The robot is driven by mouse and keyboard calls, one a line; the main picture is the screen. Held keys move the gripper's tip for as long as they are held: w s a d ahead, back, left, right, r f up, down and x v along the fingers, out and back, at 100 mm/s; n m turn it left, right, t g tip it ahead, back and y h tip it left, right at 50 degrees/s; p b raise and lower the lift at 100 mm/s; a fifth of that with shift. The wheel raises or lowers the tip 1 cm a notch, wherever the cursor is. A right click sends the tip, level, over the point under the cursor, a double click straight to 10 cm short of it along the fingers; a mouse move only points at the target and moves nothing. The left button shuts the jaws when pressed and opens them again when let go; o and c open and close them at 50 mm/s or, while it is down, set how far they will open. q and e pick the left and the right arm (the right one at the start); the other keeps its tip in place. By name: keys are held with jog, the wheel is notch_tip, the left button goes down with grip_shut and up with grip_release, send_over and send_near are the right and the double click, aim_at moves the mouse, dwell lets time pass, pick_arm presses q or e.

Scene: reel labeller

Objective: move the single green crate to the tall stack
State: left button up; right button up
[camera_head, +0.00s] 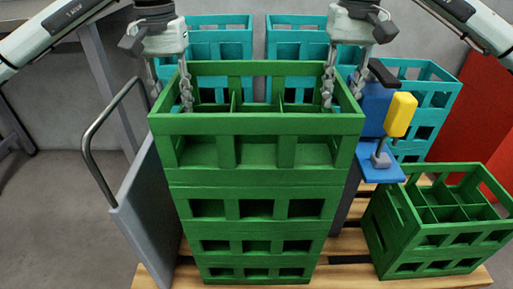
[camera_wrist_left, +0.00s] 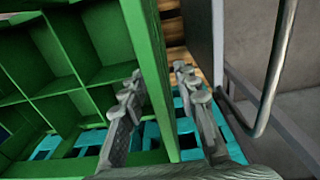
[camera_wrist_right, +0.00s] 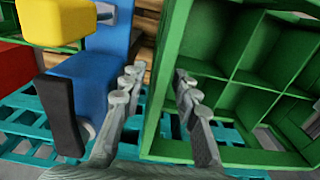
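A tall stack of green crates (camera_head: 256,208) stands in the middle of the head view on a wooden pallet. Its top crate (camera_head: 205,152) has divided, empty compartments and appears to sit squarely on those below. A single green crate (camera_head: 422,262) stands apart at the lower right, also empty. My left gripper (camera_head: 170,92) is open astride the top crate's left wall, one finger inside and one outside; the wall shows between the fingers in the left wrist view (camera_wrist_left: 158,95). My right gripper (camera_head: 342,92) is open astride the right wall, likewise in the right wrist view (camera_wrist_right: 155,90).
Teal crates (camera_head: 430,72) stand behind the stack. A blue device with a yellow block (camera_head: 401,113) is close to the stack's right side. A grey panel (camera_head: 147,210) with a curved metal handle (camera_head: 90,135) stands close on the left. A red surface (camera_head: 470,110) is at the right.

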pick_arm(q)
notch_tip(320, 180, up, 12)
jog(key=shift+f, duration=0.15)
pick_arm(e)
jog(key=shift+r, duration=0.2)
notch_tip(320, 180, up, 12)
jog(key=shift+f, duration=0.15)
dwell(0.5)
